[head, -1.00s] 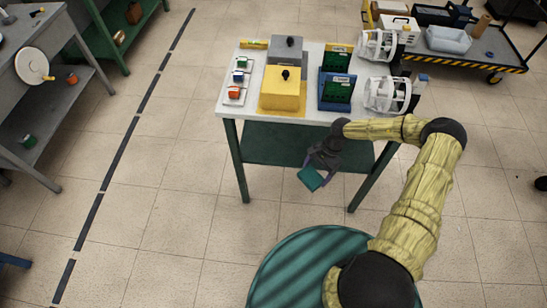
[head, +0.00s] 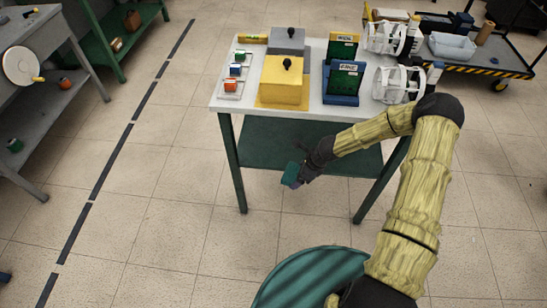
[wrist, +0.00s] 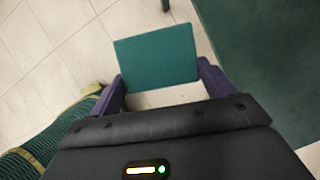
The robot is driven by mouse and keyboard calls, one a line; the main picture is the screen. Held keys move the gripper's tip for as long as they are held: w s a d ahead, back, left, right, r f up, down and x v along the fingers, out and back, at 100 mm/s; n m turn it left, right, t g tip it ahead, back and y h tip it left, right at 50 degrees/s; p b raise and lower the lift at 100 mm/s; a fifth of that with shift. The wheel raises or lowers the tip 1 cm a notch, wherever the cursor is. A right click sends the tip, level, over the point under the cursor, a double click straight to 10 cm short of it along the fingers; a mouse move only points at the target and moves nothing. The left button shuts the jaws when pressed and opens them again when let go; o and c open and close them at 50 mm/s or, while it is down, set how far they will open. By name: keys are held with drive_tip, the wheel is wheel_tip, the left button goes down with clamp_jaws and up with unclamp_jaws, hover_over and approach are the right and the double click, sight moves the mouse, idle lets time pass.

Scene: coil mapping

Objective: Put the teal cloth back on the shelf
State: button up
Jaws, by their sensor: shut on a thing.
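The teal cloth (head: 290,174) is a small flat folded piece held in my gripper (head: 298,176). In the wrist view the teal cloth (wrist: 157,57) spans between the two purple fingers of my gripper (wrist: 160,76), which is shut on it. The shelf is the dark green lower board (head: 265,145) under the white-topped table. In the head view my gripper and the cloth appear over the shelf's front edge, below tabletop height. I cannot tell the exact gap to the shelf. A dark green surface, probably the shelf (wrist: 270,60), fills the wrist view's upper right.
Green table legs (head: 236,175) flank the shelf. The visible shelf surface looks bare. Open tiled floor lies left.

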sight(291, 175)
drive_tip(key=a+f+m+b, duration=0.1)
drive_tip(key=b, duration=0.1)
drive_tip(key=a+f+m+t+b, duration=0.1)
drive_tip(key=m+b, duration=0.1)
drive_tip(key=a+f+m+h+b, duration=0.1)
drive_tip(key=m+b, duration=0.1)
drive_tip(key=shift+w+a+f+t, duration=0.15)
drive_tip(key=shift+a+f+t, duration=0.05)
drive_tip(key=shift+a+t, duration=0.2)
drive_tip(key=s+a+f+m+t+h+b, duration=0.1)
drive_tip(key=a+f+m+h+b, duration=0.2)
drive_tip(key=a+m+b, duration=0.4)
drive_tip(key=f+m+b, duration=0.1)
drive_tip(key=m+b, duration=0.1)
drive_tip(key=b, duration=0.1)
drive_tip(key=shift+a+f+m+t+h+b, duration=0.25)
drive_tip(key=shift+f+m+t+h+b, duration=0.05)
drive_tip(key=shift+f+m+b, duration=0.1)
drive_tip(key=shift+s, duration=0.1)
drive_tip(key=w, duration=0.5)
drive_tip(key=w+p, duration=0.1)
drive_tip(key=w, duration=1.1)
drive_tip(key=shift+w+d+p, duration=0.15)
drive_tip(key=shift+d+p, duration=0.1)
drive_tip(key=shift+p, duration=0.05)
